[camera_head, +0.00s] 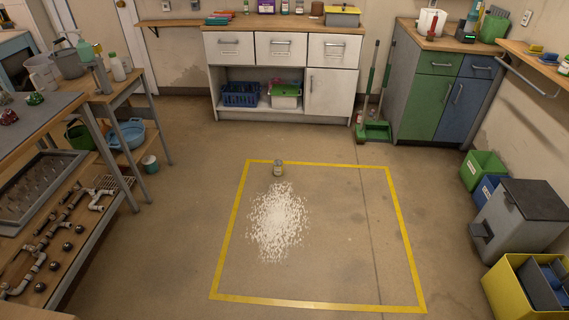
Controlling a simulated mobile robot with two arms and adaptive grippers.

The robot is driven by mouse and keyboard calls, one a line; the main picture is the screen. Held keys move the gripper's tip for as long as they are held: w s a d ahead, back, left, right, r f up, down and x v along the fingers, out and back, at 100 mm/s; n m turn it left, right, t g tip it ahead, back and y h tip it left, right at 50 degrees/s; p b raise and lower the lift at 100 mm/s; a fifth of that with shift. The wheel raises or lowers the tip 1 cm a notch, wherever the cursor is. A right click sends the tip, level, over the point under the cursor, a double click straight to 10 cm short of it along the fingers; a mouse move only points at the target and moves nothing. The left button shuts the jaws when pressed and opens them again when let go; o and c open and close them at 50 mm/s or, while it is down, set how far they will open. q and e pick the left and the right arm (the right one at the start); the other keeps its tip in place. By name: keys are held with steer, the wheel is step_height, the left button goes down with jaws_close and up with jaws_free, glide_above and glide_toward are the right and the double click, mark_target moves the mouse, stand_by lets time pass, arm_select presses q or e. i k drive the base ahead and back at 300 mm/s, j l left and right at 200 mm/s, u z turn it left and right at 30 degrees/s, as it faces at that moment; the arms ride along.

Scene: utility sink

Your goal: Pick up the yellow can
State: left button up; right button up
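Neither of my grippers is in view. No other clearly yellow can shows.
A workbench (110,97) stands left, white cabinets (332,92) at the back, and a grey bin (520,220) and yellow crate (497,290) right. The floor inside the square's right half is clear.

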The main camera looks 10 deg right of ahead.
mark_target(279, 165)
steer(key=i+l+z, duration=0.15)
steer(key=i, duration=0.7)
steer(key=i+l+z, duration=0.15)
steer(key=i, duration=0.75)
